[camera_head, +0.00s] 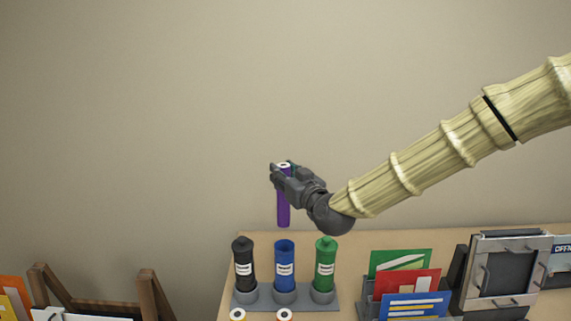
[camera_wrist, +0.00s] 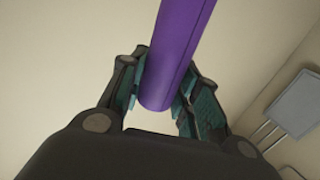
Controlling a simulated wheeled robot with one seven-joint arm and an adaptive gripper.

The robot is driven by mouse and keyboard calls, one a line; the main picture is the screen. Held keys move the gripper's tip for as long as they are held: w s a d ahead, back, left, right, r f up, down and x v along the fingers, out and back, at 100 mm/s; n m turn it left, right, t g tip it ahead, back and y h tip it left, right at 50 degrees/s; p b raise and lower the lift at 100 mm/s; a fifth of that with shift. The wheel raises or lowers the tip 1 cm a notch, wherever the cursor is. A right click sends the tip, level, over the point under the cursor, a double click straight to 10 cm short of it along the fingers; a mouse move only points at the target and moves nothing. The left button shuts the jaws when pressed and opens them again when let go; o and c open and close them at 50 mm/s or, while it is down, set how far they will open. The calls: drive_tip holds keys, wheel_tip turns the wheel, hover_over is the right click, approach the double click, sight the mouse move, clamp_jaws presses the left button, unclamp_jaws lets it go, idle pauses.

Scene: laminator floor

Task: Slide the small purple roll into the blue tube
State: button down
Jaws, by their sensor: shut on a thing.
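The small purple roll (camera_head: 283,208) is upright in the head view, held near its top by my gripper (camera_head: 283,172). In the wrist view the purple roll (camera_wrist: 180,50) passes between the two fingers of my gripper (camera_wrist: 165,92). The blue tube (camera_head: 284,262) stands upright and open at the top, in the middle of a grey rack. The roll's lower end is above the blue tube's mouth, apart from it, and roughly in line with it in the head view. Whether it lines up in depth I cannot tell.
A black capped tube (camera_head: 244,264) and a green capped tube (camera_head: 325,264) flank the blue one in the grey rack (camera_head: 305,301). Two white-ended rolls (camera_head: 284,314) lie in front. Coloured folders (camera_head: 407,283) and a grey machine (camera_head: 505,273) stand to the right.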

drive_tip(key=shift+w, duration=0.25)
drive_tip(key=f+b, duration=0.1)
drive_tip(key=f, duration=0.1)
drive_tip(key=f+b, duration=0.1)
drive_tip(key=f, duration=0.1)
drive_tip(key=s+f+b, duration=0.1)
drive_tip(key=f, duration=0.1)
drive_tip(key=shift+d+f+b, duration=0.15)
drive_tip(key=shift+f+b, duration=0.05)
drive_tip(key=shift+b, duration=0.15)
drive_tip(key=shift+w+f+b, duration=0.2)
drive_tip(key=shift+f+b, duration=0.35)
drive_tip(key=shift+f, duration=0.3)
wheel_tip(320, 180, down, 11)
drive_tip(key=b, duration=0.8)
idle(0.4)
